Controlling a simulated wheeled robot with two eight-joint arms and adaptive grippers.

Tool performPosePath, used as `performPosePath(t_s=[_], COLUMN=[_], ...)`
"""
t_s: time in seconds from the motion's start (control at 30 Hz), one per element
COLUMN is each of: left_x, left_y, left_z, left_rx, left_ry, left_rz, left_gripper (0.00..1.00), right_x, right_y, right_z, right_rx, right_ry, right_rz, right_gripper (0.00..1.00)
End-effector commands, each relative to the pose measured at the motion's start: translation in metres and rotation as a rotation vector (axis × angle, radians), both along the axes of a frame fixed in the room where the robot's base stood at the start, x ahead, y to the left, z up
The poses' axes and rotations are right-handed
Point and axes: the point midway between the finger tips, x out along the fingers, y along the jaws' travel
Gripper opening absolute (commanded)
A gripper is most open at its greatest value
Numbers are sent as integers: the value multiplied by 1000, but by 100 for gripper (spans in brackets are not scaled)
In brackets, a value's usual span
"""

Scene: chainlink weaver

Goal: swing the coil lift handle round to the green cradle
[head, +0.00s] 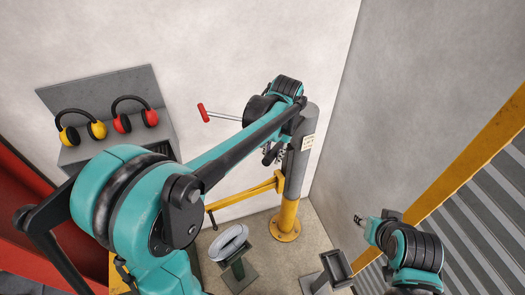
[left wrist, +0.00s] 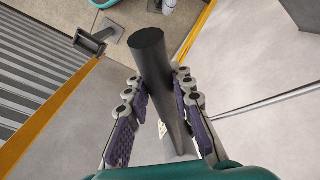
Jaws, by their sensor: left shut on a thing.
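My left gripper (head: 272,153) is beside the upper part of the grey and yellow post (head: 292,165), partly hidden by my arm in the head view. I cannot tell how the bar joins the post. A thin steel rod with a red grip (head: 204,113) sticks out left of the gripper. A grey coil (head: 232,241) sits on a dark greenish stand (head: 240,274). My right gripper (head: 358,218) is small, its jaws unclear.
A yellow jib (head: 245,196) reaches left from the post, above the coil. An empty dark tray-topped stand (head: 337,268) is right of the coil. Ear defenders (head: 132,117) sit on a grey shelf at left. Walls close in behind the post, and a yellow beam runs along the right.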

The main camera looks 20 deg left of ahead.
Motion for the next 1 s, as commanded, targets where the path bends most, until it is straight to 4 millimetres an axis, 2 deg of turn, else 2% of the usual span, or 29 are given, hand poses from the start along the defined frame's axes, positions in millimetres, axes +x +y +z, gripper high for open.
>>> performPosePath(t_s=[0.03,0.1,0.2,0.33,0.5,0.77,0.8,0.83,0.87,1.0], left_x=[-2,-4,-4,-4,-4,-4,-4,-4,-4,-4], left_y=[-19,-40,-67,-92,-103,-102,-102,-102,-102,-101], left_z=[-3,-2,-2,-1,0,0,0,1,0,0], left_rx=[-4,-3,-3,-2,-1,-2,-2,-2,-2,-1], left_ry=[-2,-1,-2,-2,-2,-2,-2,-2,-2,-1], left_rz=[28,85,163,236,274,277,277,277,277,276], left_gripper=[0,0,0,0,0,0,33,40,44,44], right_x=[0,0,0,0,0,0,0,0,0,0], right_y=[0,0,0,0,0,0,0,0,0,0], right_z=[-5,-9,-13,-16,-17,-16,-16,-16,-16,-16], right_rx=[0,0,0,0,0,0,0,0,0,0], right_ry=[0,0,0,0,0,0,0,0,0,0], right_rz=[0,0,0,0,0,0,0,0,0,0], right_gripper=[40,40,40,40,40,40,40,40,40,40])
